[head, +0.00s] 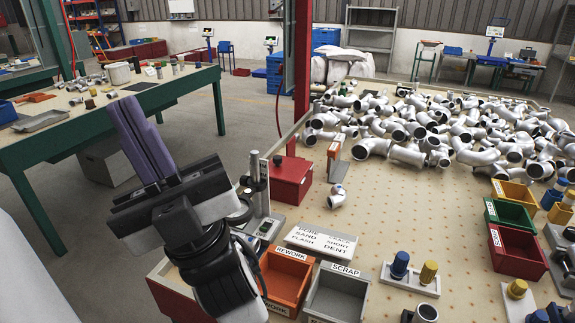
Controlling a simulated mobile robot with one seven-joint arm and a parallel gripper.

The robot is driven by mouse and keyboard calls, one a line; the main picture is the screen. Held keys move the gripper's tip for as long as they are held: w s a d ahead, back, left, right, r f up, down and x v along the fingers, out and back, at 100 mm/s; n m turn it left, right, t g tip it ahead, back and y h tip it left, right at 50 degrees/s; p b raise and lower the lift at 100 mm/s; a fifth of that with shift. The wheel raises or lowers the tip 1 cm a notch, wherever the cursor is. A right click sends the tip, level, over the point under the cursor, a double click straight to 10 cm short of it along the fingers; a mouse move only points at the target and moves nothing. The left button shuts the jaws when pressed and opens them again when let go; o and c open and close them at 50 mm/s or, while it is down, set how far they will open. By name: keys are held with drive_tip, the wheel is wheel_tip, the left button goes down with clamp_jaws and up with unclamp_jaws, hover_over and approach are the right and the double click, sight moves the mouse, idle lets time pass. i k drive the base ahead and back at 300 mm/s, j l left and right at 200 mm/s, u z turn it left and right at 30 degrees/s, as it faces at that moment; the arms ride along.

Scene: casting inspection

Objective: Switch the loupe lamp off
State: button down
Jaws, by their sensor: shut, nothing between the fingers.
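My gripper (128,108) is in the left foreground, with its purple fingers together and empty, pointing up and to the left. It shows over the floor beside the green table. What looks like the loupe lamp (256,182) stands just right of my gripper, at the left edge of the inspection table. It has a grey upright post and a flat grey base with a small dark part on it, perhaps the switch (265,227). A round ring, likely the loupe head, is partly hidden behind my gripper. I cannot tell whether the lamp is lit.
A red box (292,180) stands behind the lamp. A label plate (321,240), an orange REWORK bin (287,277) and a grey SCRAP bin (338,291) lie in front. One casting (337,197) lies alone; many more are heaped behind. The table's middle is clear.

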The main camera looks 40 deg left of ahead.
sight(267, 225)
drive_tip(key=k+j, duration=0.1)
drive_tip(key=j, duration=1.05)
drive_tip(key=k+j, duration=0.15)
drive_tip(key=j, duration=0.4)
drive_tip(key=k+j, duration=0.1)
drive_tip(key=j, duration=1.05)
drive_tip(key=k+z, duration=0.05)
